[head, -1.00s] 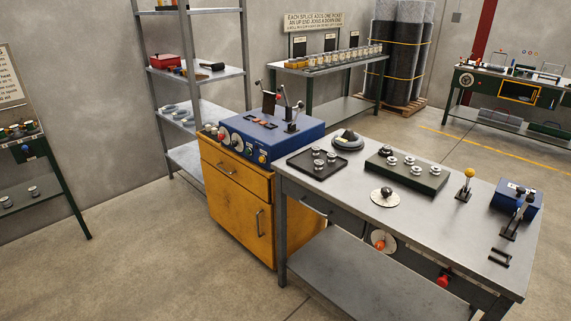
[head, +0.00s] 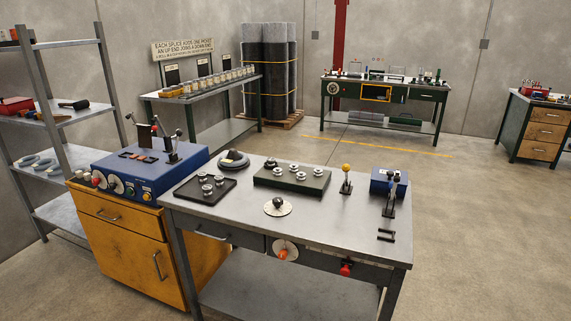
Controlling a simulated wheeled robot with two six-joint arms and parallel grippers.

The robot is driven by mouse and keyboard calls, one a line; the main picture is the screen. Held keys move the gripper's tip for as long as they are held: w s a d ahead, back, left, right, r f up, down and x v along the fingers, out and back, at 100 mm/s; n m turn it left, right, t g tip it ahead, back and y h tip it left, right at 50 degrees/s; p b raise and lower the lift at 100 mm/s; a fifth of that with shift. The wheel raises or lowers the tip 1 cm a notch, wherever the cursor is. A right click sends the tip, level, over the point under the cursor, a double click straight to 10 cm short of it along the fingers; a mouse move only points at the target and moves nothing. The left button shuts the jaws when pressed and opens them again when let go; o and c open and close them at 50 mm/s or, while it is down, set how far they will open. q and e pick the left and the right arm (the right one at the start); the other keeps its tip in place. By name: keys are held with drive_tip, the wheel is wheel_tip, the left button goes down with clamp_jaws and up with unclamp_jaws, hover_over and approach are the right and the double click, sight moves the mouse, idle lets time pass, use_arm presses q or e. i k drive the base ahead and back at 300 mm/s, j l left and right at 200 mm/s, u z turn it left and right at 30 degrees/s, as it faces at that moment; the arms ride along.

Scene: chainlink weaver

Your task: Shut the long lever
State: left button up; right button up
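Several levers are in the head view, and I cannot tell which one is the long lever. A dark lever (head: 390,197) stands upright on the right end of the grey table, in front of a small blue box (head: 380,180). Neither of my grippers is in view.
The grey table (head: 330,221) also holds a black tray (head: 183,197), a dark green block with several round pieces (head: 262,179), and a round plate with a black knob (head: 278,206). A metal shelf (head: 60,152) stands at left.

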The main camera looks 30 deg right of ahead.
sight(345, 168)
drive_tip(key=z, duration=1.25)
drive_tip(key=i+l+z, duration=0.1)
drive_tip(key=i+z, duration=0.15)
